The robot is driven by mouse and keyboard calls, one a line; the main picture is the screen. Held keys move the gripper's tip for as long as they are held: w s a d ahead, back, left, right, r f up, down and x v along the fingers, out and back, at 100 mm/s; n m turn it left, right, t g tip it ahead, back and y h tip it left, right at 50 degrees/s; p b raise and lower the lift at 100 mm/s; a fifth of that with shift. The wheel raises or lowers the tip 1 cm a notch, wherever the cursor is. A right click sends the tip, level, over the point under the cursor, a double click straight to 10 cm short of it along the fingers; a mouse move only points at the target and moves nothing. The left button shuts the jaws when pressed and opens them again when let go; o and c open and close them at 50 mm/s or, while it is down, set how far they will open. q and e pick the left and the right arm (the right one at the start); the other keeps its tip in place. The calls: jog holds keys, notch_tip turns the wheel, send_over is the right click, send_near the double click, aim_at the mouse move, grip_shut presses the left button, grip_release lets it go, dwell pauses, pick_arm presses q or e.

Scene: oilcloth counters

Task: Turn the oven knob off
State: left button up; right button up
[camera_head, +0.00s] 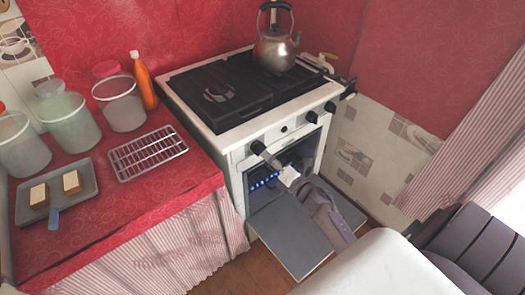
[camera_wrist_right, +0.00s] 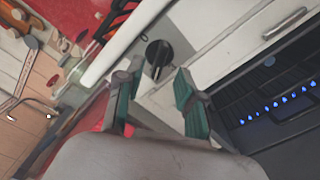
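The white oven (camera_head: 235,155) stands with its door (camera_head: 297,240) hanging open and a row of blue flames lit inside. Black knobs sit along its front panel. The leftmost knob (camera_head: 258,147) also shows in the right wrist view (camera_wrist_right: 158,55), just beyond my fingertips. My right gripper (camera_head: 274,162) is in front of the panel's left end. In the wrist view its two green-padded fingers (camera_wrist_right: 153,84) are spread, with nothing between them and a gap to the knob. My left gripper is not in view.
A kettle (camera_head: 275,52) stands on the stovetop. On the red counter left of it are jars (camera_head: 120,105), an orange bottle (camera_head: 144,82), a wire rack (camera_head: 147,153) and a tray (camera_head: 88,178). The open door juts out below my right arm. A dark slatted seat (camera_head: 470,245) is at right.

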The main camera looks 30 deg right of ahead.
aim_at(259, 149)
jog(key=shift+w+a, duration=0.2)
jog(key=shift+w, duration=1.9)
jog(key=shift+c, duration=0.3)
grip_shut()
